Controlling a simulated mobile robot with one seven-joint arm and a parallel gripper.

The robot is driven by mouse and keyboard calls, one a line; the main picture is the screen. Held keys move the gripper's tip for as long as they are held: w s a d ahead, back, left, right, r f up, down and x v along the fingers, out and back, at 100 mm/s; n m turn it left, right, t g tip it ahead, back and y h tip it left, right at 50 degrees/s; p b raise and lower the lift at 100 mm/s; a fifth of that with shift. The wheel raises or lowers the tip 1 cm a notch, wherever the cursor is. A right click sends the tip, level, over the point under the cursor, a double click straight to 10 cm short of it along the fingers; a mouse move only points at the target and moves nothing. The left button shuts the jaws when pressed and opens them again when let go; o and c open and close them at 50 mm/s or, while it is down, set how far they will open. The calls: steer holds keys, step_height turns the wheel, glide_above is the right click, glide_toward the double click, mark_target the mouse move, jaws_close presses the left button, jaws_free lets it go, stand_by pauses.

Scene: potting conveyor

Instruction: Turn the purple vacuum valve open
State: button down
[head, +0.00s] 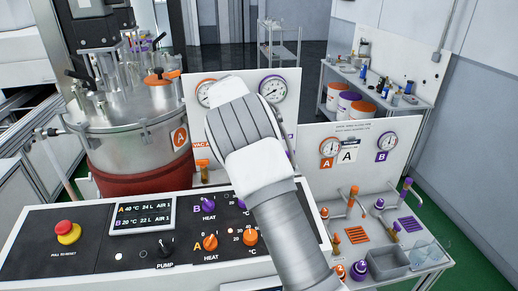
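My arm rises through the middle of the head view, in front of the upright white panel (307,92). Its gripper is hidden behind my own wrist. An orange label reading "VAC A" (200,146) and an orange valve (202,166) show left of my arm. A purple-rimmed gauge (273,88) is just above my arm's right side. A sliver of purple label (291,141) shows at the arm's right edge. The purple vacuum valve itself is not clearly visible; my arm covers that part of the panel.
A steel vessel (135,133) stands at left. The black control panel (90,262) has a red stop button (67,232) and knobs. Right are a white bench with orange and purple taps (407,186), a grey tray (387,264) and a shelf of tubs (350,104).

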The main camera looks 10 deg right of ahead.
stand_by(0.4)
steer(key=shift+c, duration=1.5)
jaws_free()
steer(key=w+p+v, duration=0.1)
steer(key=v, duration=1.6)
steer(key=shift+s+r+p, duration=0.3)
steer(key=shift+s, duration=0.2)
